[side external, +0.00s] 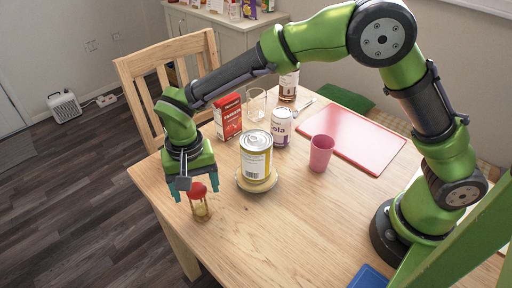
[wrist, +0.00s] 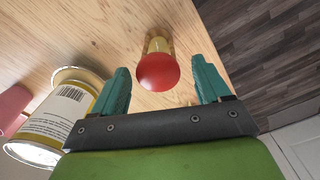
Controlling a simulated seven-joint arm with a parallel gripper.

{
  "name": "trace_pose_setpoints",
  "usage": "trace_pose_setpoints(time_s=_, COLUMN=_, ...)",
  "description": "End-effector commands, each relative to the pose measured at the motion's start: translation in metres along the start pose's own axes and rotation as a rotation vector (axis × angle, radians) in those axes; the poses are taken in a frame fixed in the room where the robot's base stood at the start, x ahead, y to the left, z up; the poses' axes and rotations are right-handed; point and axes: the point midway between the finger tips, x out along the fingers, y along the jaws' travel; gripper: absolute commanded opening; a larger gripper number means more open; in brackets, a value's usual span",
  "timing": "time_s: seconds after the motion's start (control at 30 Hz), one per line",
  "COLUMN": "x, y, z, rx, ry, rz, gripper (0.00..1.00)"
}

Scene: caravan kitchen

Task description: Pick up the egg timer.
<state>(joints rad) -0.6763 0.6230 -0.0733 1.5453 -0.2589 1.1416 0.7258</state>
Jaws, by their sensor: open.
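The egg timer (side external: 201,211) stands upright near the table's left edge, with a rounded red top and a pale wooden and glass body. In the wrist view its red top (wrist: 158,72) lies between the fingertips, with a gap on each side, and hides much of the body. My gripper (side external: 193,192) points down over the timer. Its teal fingers (wrist: 160,68) are open, one on each side of the red top, and hold nothing. In the side view one finger partly overlaps the red top.
A red box (side external: 229,118), a white can (side external: 282,130) and a pink cup (side external: 321,153) stand farther off. The table edge is close on the left.

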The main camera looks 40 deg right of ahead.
Motion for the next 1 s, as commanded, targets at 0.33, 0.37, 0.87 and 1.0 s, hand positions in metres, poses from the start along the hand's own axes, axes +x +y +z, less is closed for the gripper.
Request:
trace_pose_setpoints(time_s=0.33, x=0.041, y=0.001, z=0.002, rx=0.000, ry=-0.001, rz=0.002, gripper=0.76)
trace_pose_setpoints(time_s=0.37, x=0.042, y=0.001, z=0.002, rx=0.000, ry=-0.001, rz=0.002, gripper=0.76)
trace_pose_setpoints(time_s=0.87, x=0.041, y=0.001, z=0.002, rx=-0.001, ry=-0.001, rz=0.001, gripper=0.26)
trace_pose_setpoints(time_s=1.0, x=0.041, y=0.001, z=0.002, rx=-0.001, ry=0.000, rz=0.001, gripper=0.17)
